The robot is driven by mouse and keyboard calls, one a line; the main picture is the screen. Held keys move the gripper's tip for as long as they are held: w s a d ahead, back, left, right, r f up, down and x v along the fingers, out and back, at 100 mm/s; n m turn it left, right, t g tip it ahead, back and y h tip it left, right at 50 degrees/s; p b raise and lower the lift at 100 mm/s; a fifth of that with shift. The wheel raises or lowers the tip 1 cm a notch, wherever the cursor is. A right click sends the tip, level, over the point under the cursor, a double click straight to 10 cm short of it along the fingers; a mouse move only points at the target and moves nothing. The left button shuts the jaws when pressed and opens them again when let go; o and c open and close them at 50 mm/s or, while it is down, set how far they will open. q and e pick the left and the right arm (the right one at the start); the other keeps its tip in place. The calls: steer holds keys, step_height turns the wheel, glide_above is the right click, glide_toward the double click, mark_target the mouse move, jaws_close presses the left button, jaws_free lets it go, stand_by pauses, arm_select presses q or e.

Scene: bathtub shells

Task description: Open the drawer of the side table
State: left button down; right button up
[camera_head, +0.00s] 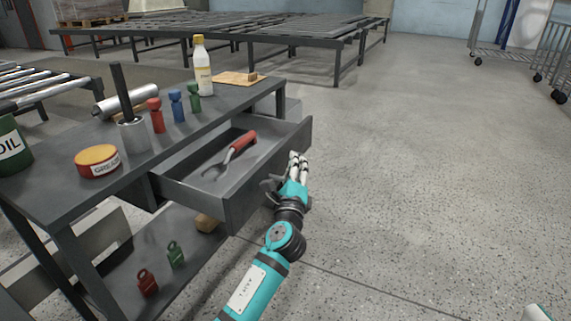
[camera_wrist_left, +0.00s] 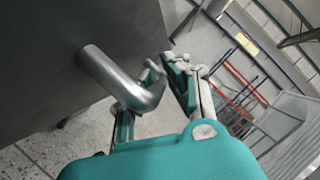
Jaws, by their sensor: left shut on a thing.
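The grey side table (camera_head: 60,197) stands at the left in the head view. Its drawer (camera_head: 250,196) is pulled out toward the right, and its inside shows. A red-handled tool (camera_head: 238,145) lies in the drawer. My left gripper (camera_head: 284,176) is at the outer face of the drawer front. In the left wrist view, a bent metal bar handle (camera_wrist_left: 112,70) sticks out from the dark drawer front (camera_wrist_left: 60,50). The fingers of my left gripper (camera_wrist_left: 155,90) are shut on the handle's bent end. The handle is hidden in the head view.
On the tabletop stand a yellow-capped bottle (camera_head: 203,68), a red grease tin (camera_head: 97,160), a metal cup (camera_head: 133,134) and several small coloured figures. Roller conveyors (camera_head: 270,30) stand behind. The floor (camera_head: 430,170) to the right is clear.

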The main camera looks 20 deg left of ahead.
stand_by(0.3)
arm_select(q)
steer(key=c, duration=1.4)
jaws_free()
steer(key=shift+s, duration=0.15)
steer(key=v, duration=1.1)
steer(key=shift+s+d+f, duration=0.1)
steer(key=shift+s+d, duration=0.15)
steer(key=shift+s, duration=0.1)
